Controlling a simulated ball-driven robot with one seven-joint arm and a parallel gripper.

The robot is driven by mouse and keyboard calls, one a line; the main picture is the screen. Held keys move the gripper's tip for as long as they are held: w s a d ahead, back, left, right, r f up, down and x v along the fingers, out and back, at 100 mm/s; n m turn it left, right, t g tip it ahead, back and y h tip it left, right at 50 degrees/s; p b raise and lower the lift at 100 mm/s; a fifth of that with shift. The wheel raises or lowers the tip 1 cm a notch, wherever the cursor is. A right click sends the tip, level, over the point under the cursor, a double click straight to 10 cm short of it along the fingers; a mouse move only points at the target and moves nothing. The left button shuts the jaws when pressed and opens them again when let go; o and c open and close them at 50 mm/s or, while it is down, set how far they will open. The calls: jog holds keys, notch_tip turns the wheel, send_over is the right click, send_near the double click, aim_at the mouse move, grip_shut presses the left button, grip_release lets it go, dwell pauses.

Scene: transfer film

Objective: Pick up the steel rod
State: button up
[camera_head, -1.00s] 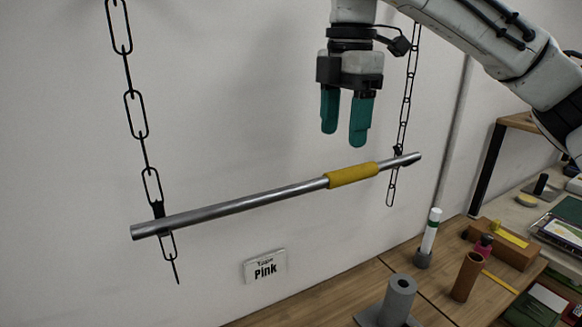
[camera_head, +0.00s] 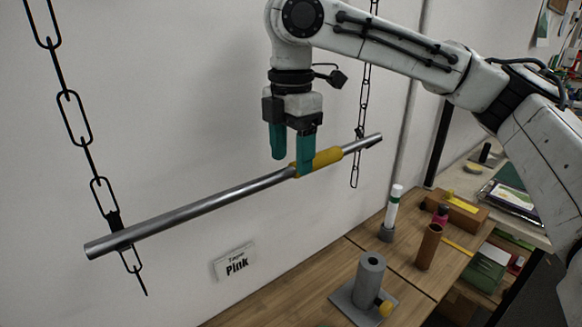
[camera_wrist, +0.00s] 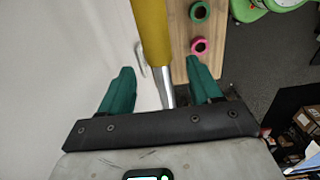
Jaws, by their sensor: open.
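The steel rod (camera_head: 205,206) hangs level-to-slanted across two black chains in front of the white wall, its right end higher in the picture. A yellow sleeve (camera_head: 327,158) wraps part of it toward the right. My gripper (camera_head: 292,166) has teal fingers and is open, at the left end of the yellow sleeve. One finger overlaps the rod in the head view and hides a bit of it. In the wrist view the rod (camera_wrist: 166,88) and the yellow sleeve (camera_wrist: 150,30) run between the two spread fingers, with space on both sides.
The left chain (camera_head: 75,115) and right chain (camera_head: 363,95) hold the rod. A wooden bench (camera_head: 300,300) below carries a grey cylinder (camera_head: 369,272), a brown tube (camera_head: 428,246) and a white-green marker (camera_head: 393,208).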

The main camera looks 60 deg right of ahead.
jog(key=shift+f, duration=1.2)
jog(key=shift+c, duration=0.4)
grip_shut()
jog(key=shift+r, duration=0.1)
